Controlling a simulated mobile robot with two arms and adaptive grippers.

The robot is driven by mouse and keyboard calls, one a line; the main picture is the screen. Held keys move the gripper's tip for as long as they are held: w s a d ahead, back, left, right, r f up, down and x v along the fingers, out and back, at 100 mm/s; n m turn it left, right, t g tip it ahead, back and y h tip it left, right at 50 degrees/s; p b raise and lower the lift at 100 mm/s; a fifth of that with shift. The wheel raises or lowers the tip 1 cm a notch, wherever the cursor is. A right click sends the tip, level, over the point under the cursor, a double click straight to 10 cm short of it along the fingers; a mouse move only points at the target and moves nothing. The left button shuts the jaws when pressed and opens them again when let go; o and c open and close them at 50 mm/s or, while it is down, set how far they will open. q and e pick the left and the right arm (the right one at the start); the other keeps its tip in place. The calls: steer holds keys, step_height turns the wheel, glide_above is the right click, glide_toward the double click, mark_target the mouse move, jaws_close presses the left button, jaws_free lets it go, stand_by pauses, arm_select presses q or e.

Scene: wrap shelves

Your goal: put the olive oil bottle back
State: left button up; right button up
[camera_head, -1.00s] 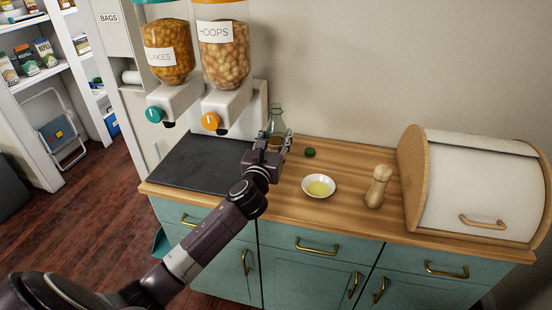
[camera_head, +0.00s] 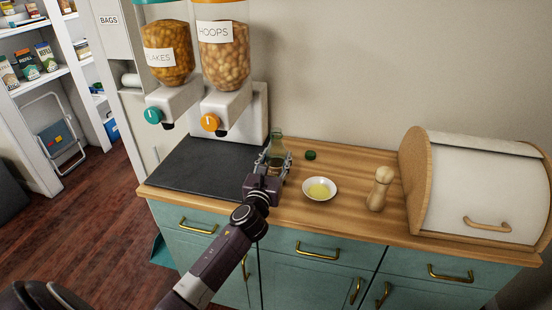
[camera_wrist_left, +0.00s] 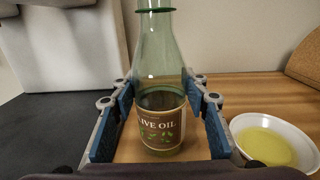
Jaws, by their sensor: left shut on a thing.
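The olive oil bottle (camera_head: 277,146), green glass with a label, is upright at the right edge of the dark mat. In the left wrist view the bottle (camera_wrist_left: 160,115) stands between the two blue finger pads, its "OLIVE OIL" label facing me and its open neck cut off by the top edge. My left gripper (camera_head: 273,166) is shut on it, low around its body; in the wrist view the gripper (camera_wrist_left: 160,122) flanks it on both sides. The bottle's base looks at or very near the wooden counter. My right gripper is not in view.
A green cap (camera_head: 310,155) lies right of the bottle. A white bowl of yellow oil (camera_head: 320,189), a wooden mill (camera_head: 380,188) and a bread box (camera_head: 485,190) stand further right. Cereal dispensers (camera_head: 222,60) rise behind the dark mat (camera_head: 205,165). Pantry shelves (camera_head: 35,75) are at far left.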

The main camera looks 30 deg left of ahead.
arm_select(q)
steer(key=o, duration=1.6)
steer(key=shift+r, duration=0.15)
steer(key=shift+s+d, duration=0.1)
steer(key=shift+s, duration=0.15)
steer(key=v, duration=1.1)
steer(key=shift+s, duration=0.3)
steer(key=shift+d, duration=0.1)
